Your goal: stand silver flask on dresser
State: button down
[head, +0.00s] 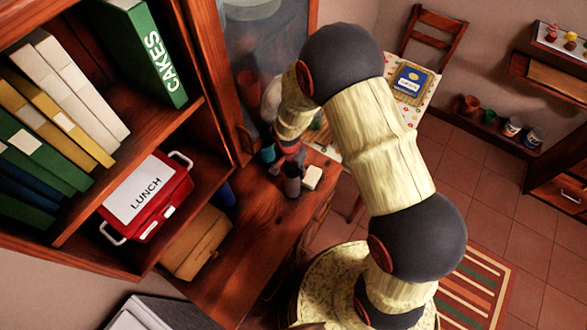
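In the head view, a small dark grey cylinder, which looks like the silver flask (292,184), is upright at the far part of the wooden dresser top (262,225). My gripper (290,160) is directly above the flask, and its fingers overlap the flask's upper end in the picture. The fingers are small and dark here, so I cannot tell whether they grip the flask or are apart from it. I also cannot tell whether the flask's base touches the wood.
A pale block (312,177) is just right of the flask. A blue cup (223,194), a tan bag (196,243) and a red lunch box (150,198) are at the left. A glass-fronted door (262,50) stands behind. The dresser top's near part is clear.

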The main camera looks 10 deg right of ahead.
jog(key=shift+f, duration=0.1)
jog(key=c, duration=1)
grip_release()
